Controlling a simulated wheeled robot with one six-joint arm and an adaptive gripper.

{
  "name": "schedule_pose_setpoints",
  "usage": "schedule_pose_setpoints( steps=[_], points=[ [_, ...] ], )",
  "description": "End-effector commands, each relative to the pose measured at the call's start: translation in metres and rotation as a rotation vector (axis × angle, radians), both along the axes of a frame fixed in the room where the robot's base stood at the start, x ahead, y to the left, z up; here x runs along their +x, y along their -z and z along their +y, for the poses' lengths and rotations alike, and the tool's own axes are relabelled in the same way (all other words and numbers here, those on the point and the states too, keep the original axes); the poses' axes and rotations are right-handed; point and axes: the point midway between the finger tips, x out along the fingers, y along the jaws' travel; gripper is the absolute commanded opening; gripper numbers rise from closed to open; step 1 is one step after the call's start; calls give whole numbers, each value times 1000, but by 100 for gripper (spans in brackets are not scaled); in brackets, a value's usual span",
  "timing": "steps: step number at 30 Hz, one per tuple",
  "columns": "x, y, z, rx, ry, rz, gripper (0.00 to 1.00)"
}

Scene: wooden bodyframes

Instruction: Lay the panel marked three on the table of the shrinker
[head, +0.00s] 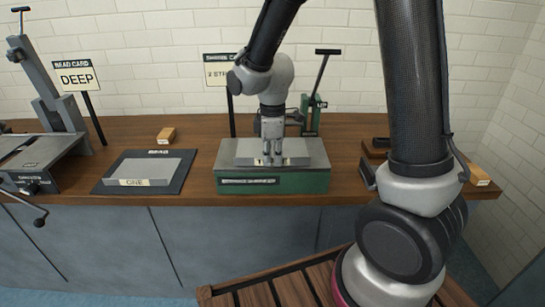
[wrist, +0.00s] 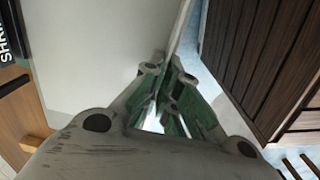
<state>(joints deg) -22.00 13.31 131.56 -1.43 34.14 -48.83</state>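The shrinker (head: 272,184) is a green block on the bench with a grey top. A grey panel (head: 312,152) is level at its table, resting on it or just above; I cannot tell which. Its front label begins with T; my fingers cover the rest. My gripper (head: 271,152) points down at the panel's front edge. In the wrist view, the fingers (wrist: 166,88) close on the edge of the pale panel (wrist: 90,50). Another grey panel (head: 152,170), marked ONE, lies on a dark mat (head: 104,182) to the left.
A grey machine (head: 40,160) with a crank stands at the left by a DEEP sign (head: 77,77). A second sign (head: 217,70), partly hidden by my arm, stands behind the shrinker. A green lever post (head: 312,115) rises behind it. Small wooden blocks (head: 166,135) lie on the bench.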

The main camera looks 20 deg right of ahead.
Motion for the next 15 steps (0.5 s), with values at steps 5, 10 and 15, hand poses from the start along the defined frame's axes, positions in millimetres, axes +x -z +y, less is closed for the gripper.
schedule_pose_setpoints(
  steps=[5, 10, 15],
  points=[
    [0, 1, 0, 0, 0, -1, 0],
    [0, 1, 0, 0, 0, -1, 0],
    [0, 1, 0, 0, 0, 0, 30]
  ],
)
